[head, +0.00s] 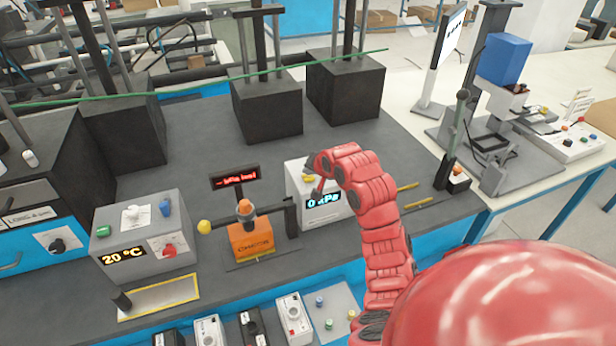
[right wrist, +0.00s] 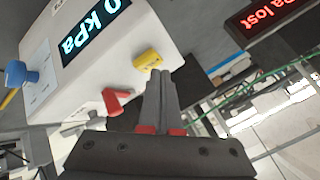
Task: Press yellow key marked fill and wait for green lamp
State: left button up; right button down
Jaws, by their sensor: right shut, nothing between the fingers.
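A white box with a lit "0 kPa" display (head: 324,204) stands on the dark bench, partly hidden behind my right arm. On its top is a yellow key (right wrist: 148,61); its marking is too small to read. The key also shows in the head view (head: 308,178). My right gripper (right wrist: 162,74) is shut and empty, its fingertips right beside the yellow key. I cannot tell whether they touch it. I see no lit green lamp on the box; part of it is hidden. My left gripper is in neither view.
The box also carries a red lever (right wrist: 117,100) and a blue knob (right wrist: 20,73). A red-lettered sign (head: 235,178) stands behind an orange device (head: 251,243) to the left. Further left is a box reading 20 °C (head: 125,256). Black blocks (head: 268,105) stand behind.

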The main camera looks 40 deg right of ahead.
aim_at(309, 179)
jog(key=shift+f, duration=0.45)
dwell(0.3)
jog(key=shift+r, duration=0.85)
jog(key=shift+r+p, duration=0.45)
jog(key=shift+r, duration=0.05)
jog(key=shift+r+p, duration=0.65)
jog(key=shift+r, duration=1.4)
